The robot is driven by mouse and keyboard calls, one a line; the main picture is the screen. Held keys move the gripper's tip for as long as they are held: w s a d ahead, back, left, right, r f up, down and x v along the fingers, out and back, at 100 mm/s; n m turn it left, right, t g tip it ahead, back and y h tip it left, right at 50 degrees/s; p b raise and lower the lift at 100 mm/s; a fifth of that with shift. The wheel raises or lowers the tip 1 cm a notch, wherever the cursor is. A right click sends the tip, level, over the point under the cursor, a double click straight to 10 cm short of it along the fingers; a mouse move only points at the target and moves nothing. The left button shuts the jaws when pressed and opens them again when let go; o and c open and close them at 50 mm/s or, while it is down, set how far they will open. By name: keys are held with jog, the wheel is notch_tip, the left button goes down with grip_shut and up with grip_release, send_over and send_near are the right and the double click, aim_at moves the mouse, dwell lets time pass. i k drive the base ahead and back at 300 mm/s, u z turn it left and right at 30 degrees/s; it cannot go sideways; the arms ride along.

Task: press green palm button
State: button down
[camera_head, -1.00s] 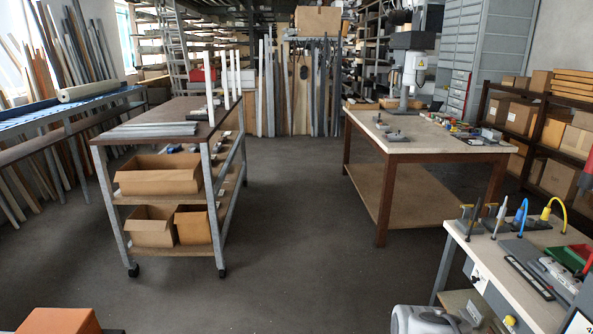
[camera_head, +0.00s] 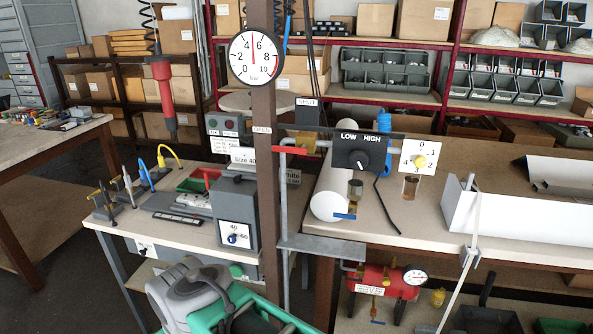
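A rounded green part (camera_head: 237,271) shows below the front edge of the bench, just above the grey and green machine. It may be the green palm button, but it is small and partly hidden, so I cannot tell. A grey control box (camera_head: 225,125) with small round buttons stands at the back of the bench; their colours are too small to read surely.
A brown post with a pressure gauge (camera_head: 255,57) rises in the middle. A long workbench (camera_head: 425,225) with a LOW/HIGH switch box (camera_head: 360,153) fills the right. Dark floor is free at left.

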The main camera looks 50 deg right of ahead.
aim_at(236, 269)
jog(key=u, duration=0.35)
jog(key=i, duration=0.3)
jog(key=z, duration=1.4)
